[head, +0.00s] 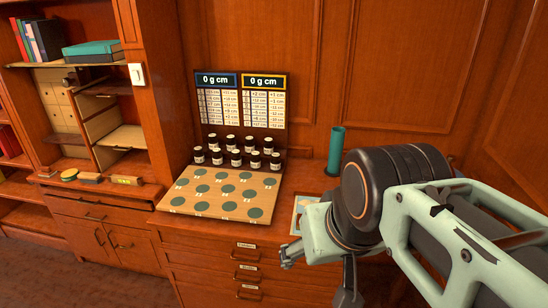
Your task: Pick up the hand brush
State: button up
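My gripper (317,280) is at the lower right in the head view, in front of the drawer cabinet. Its two fingers are spread wide apart, and nothing shows between them. No item is clearly recognisable as the hand brush. A small brown block-like item (90,178) with a paler lower part lies on the left cabinet's ledge and may be the brush; it is too small to tell. A similar wooden block with yellowish marks (127,180) lies to its right. Both are far to the left of my gripper and apart from it.
A round green-and-yellow item (69,174) lies left of the blocks. A board with green discs (187,205) and several dark jars (236,158) stand on the drawer cabinet (205,262). A green cylinder (335,150) stands behind my arm. Open shelves (105,88) rise at left.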

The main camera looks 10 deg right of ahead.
aim_at(94, 178)
jog(key=i+j, duration=0.15)
jog(key=j, duration=0.25)
jog(key=i+j, duration=0.2)
jog(key=j, duration=0.25)
jog(key=i+j, duration=0.15)
jog(key=j, duration=0.25)
jog(key=i+j, duration=0.15)
jog(key=j, duration=0.25)
jog(key=i+j, duration=0.15)
jog(key=j, duration=0.3)
jog(key=i+j, duration=0.2)
jog(key=j, duration=0.2)
jog(key=i+j, duration=0.15)
jog(key=j, duration=0.25)
jog(key=i+j, duration=0.15)
jog(key=j, duration=0.3)
jog(key=i+j+u, duration=0.1)
jog(key=i+j, duration=1.35)
